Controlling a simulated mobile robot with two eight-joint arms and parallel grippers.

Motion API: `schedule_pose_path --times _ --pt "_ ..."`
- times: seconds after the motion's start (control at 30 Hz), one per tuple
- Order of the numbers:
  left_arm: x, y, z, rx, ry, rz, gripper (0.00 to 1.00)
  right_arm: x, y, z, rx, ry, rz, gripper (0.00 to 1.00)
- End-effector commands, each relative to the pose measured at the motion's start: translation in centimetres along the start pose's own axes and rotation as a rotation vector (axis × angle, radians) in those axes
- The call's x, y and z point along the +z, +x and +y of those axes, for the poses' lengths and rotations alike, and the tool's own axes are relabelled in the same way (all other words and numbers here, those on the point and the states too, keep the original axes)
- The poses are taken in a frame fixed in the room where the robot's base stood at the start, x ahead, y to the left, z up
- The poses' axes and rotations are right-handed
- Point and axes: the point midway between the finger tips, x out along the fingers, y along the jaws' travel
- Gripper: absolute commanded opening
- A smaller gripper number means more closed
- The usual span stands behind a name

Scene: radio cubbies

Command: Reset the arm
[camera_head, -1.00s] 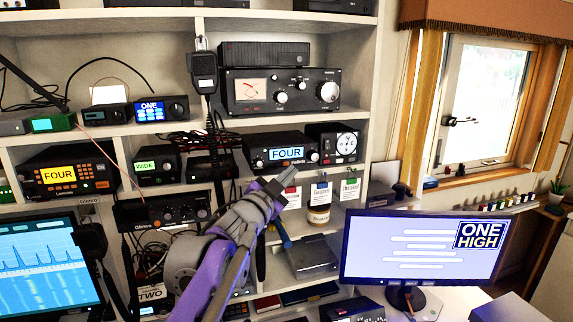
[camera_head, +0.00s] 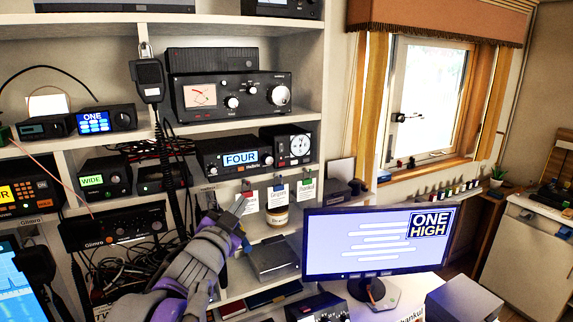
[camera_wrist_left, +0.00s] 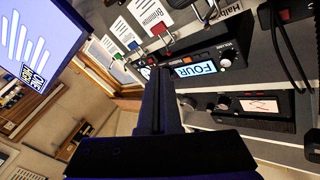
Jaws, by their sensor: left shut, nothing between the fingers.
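My left gripper (camera_head: 238,207) shows in the head view, its arm rising from the bottom edge, in front of the cubby shelves (camera_head: 213,133). It points up and to the right, below the radio marked FOUR (camera_head: 240,158). In the left wrist view my left gripper (camera_wrist_left: 157,72) is a dark shape with its fingers together and nothing held. The radio marked FOUR (camera_wrist_left: 196,69) lies beyond the fingertips there, and hanging paper tags (camera_wrist_left: 125,32) are near it. My right gripper is in neither view.
A monitor reading ONE HIGH (camera_head: 350,262) stands on the white desk, right of my left gripper. A hand microphone (camera_head: 149,78) hangs from the shelves with its cord down near my arm. A small jar (camera_head: 277,217) and a grey box (camera_head: 273,258) sit in the cubbies. A window (camera_head: 425,95) is at right.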

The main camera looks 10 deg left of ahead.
Motion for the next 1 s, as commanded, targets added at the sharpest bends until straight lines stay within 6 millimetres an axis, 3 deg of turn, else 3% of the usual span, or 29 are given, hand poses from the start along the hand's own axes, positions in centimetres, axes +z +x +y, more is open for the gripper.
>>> schedule_pose_path --times 0.17,0.3,0.5,0.6,0.7,1.0 --pt "9.4 -7.5 3.3 -0.018 -0.177 -0.355 0.0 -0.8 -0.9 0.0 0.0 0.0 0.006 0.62" --pt "16.2 -14.6 7.8 0.024 -0.309 -0.622 0.0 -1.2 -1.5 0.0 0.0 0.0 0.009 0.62" --pt "22.8 -24.6 14.9 0.139 -0.454 -0.932 0.0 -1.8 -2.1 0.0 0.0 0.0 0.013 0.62" --pt "24.5 -28.3 17.5 0.193 -0.499 -1.034 0.0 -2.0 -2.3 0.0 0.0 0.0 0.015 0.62" --pt "25.3 -30.4 19.0 0.228 -0.523 -1.092 0.0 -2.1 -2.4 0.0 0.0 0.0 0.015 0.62" --pt "25.3 -30.4 19.0 0.228 -0.523 -1.092 0.0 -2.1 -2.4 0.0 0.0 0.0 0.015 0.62"
